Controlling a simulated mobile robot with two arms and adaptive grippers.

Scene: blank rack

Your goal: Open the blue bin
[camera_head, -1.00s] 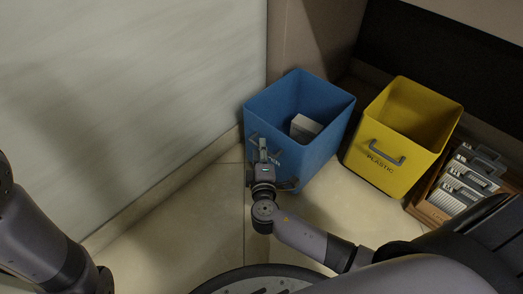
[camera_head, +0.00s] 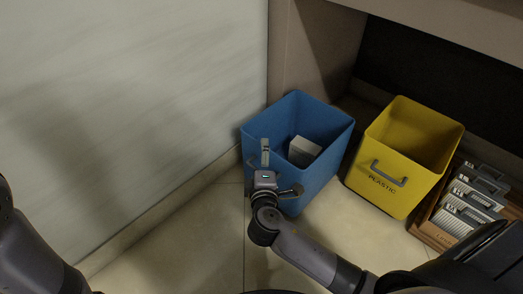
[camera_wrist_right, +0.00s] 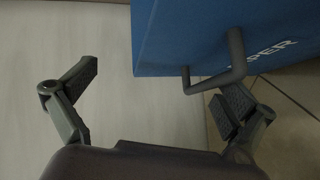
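The blue bin (camera_head: 322,180) stands on the floor near the wall, open at the top, with a pale box (camera_head: 303,152) inside. In the right wrist view its blue side (camera_wrist_right: 185,45) fills the upper right, with a grey handle (camera_wrist_right: 239,66) and partly visible lettering "PER". My right gripper (camera_head: 265,150) is at the bin's near-left side and hides part of its front. In the wrist view its fingers (camera_wrist_right: 160,90) are spread apart; the right finger is close to the handle, contact unclear. My left arm shows at the left edge, its gripper out of frame.
A yellow bin (camera_head: 385,200) marked "PLASTIC" stands to the right, with a wooden crate (camera_head: 430,235) of grey-handled items beyond it. A pale wall panel (camera_head: 130,100) closes the left side. Floor (camera_head: 215,235) in front is clear.

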